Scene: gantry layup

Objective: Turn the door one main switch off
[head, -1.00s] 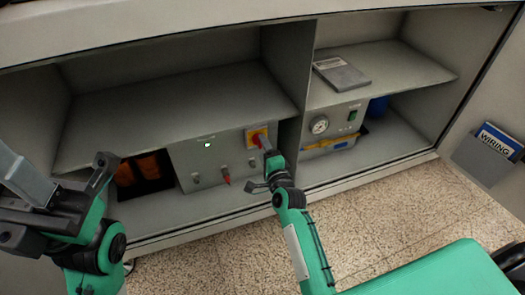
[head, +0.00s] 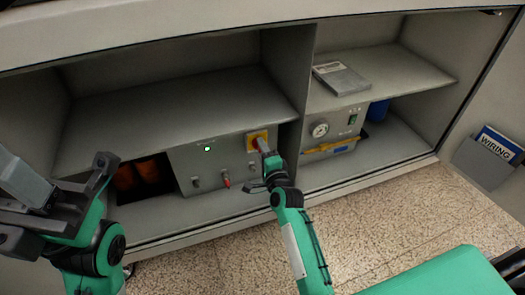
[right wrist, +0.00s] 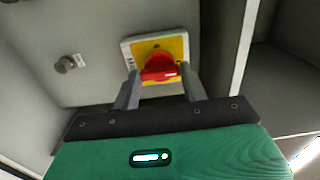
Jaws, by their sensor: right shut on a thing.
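The main switch is a red rotary handle (right wrist: 160,67) on a yellow plate (right wrist: 177,45), at the right end of a grey control panel (head: 205,160). The plate also shows in the head view (head: 256,137). My right gripper (right wrist: 160,80) has its two fingers on either side of the red handle and is shut on it. In the head view my right gripper (head: 267,157) hides most of the handle. My left gripper (head: 22,208) is at the left edge, close to the camera, with its fingers apart and nothing visible between them.
The panel has a lit lamp (head: 207,148), a small red control (head: 226,181) and grey knobs. A divider (head: 288,75) stands just right of the switch. Beyond it are a gauge box (head: 335,130) and a shelf with a grey book (head: 341,77). Floor in front is clear.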

